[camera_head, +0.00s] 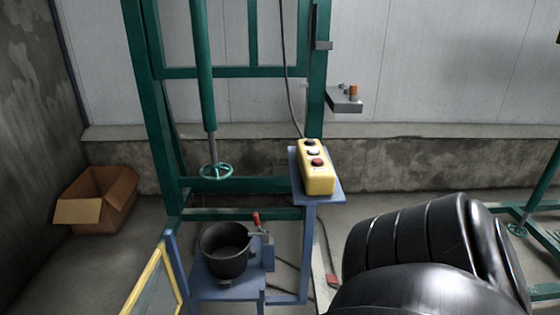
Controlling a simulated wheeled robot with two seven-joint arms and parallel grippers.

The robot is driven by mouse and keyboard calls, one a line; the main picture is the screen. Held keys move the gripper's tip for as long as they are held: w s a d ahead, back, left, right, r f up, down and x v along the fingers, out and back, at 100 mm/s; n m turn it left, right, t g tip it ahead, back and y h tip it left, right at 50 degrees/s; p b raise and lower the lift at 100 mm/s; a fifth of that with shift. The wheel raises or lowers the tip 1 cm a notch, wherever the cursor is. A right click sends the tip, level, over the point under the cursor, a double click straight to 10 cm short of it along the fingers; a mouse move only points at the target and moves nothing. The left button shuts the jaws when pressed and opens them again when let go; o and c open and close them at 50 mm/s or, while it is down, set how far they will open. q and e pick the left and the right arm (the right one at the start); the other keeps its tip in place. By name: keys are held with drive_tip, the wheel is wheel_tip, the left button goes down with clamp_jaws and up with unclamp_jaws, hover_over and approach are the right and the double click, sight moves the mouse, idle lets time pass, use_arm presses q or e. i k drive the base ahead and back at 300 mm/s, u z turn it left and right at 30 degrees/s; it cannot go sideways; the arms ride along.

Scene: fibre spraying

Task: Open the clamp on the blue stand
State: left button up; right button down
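The blue stand (208,288) is low in the picture, left of centre. A black round pot (225,249) sits on its top. The clamp (260,228) is at the pot's right side, with a red handle (256,219) that points upward. I cannot tell from this view whether the clamp presses on the pot's rim. A large black, shiny rounded form fills the lower right; it looks like part of my own arm. Neither of my grippers shows in this view.
A yellow control box (318,175) with buttons stands on a blue post right of the clamp. A green frame (160,110) with a handwheel (216,171) rises behind. A cardboard box (96,198) lies at the left. A yellow-edged panel (150,285) stands beside the blue stand.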

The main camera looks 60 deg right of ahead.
sight(257, 222)
drive_tip(key=z, duration=1.05)
drive_tip(key=i, duration=0.9)
drive_tip(key=z, duration=0.95)
